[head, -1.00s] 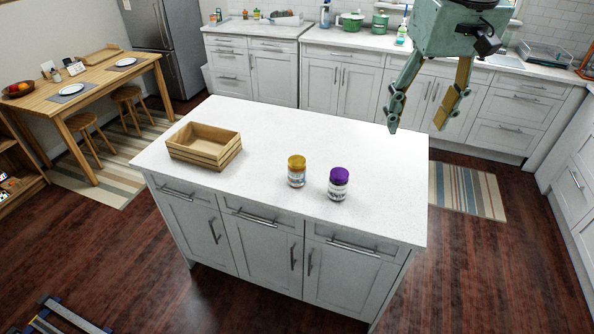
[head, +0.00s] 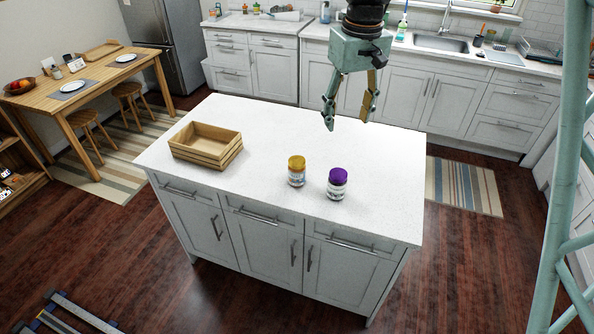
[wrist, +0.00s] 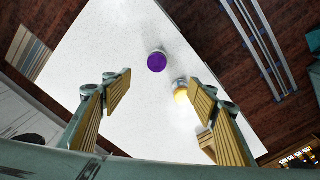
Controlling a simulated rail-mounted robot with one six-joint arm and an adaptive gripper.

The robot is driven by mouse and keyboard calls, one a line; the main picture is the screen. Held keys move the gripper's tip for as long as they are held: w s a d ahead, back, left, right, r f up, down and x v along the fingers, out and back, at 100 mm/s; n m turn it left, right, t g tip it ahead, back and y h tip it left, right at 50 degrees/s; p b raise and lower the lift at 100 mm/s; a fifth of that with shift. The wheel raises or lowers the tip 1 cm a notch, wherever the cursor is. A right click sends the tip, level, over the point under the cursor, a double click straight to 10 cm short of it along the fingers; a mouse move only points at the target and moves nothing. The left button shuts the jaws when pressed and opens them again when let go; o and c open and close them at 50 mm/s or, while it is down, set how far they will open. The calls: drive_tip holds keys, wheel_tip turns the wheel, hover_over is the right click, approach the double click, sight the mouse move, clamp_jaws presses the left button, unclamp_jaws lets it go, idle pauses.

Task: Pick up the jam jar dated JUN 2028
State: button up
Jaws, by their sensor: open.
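Two jars stand upright on the white island top. One has a yellow lid (head: 297,171) and the other, to its right, has a purple lid (head: 337,184). Their labels show in the head view, but the dates are too small to read. My gripper (head: 348,122) is open and empty, pointing down above the far side of the island, behind the jars and well above them. In the wrist view the purple-lidded jar (wrist: 157,62) shows ahead between the open fingers, and the yellow-lidded jar (wrist: 181,93) is nearer the right finger.
A wooden crate (head: 205,146) sits on the left part of the island top (head: 270,125) and looks empty. The top around the jars is clear. A wooden table (head: 83,75) stands at the left, and counters line the back.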

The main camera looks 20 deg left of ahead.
drive_tip(key=w+a+f+n+p, duration=0.15)
drive_tip(key=w+a+f, duration=0.25)
drive_tip(key=a+f, duration=0.45)
drive_tip(key=n+g+p, duration=0.1)
drive_tip(key=p, duration=0.1)
hover_over(296, 161)
wheel_tip(296, 161, down, 7)
drive_tip(key=shift+w+f, duration=0.15)
drive_tip(key=shift+f, duration=0.1)
drive_tip(key=shift+f+p, duration=0.6)
drive_tip(key=shift+f, duration=3.6)
drive_tip(key=shift+d+f+p, duration=0.1)
drive_tip(key=shift+f+p, duration=0.55)
drive_tip(key=shift+f, duration=1.95)
drive_tip(key=shift+c, duration=0.3)
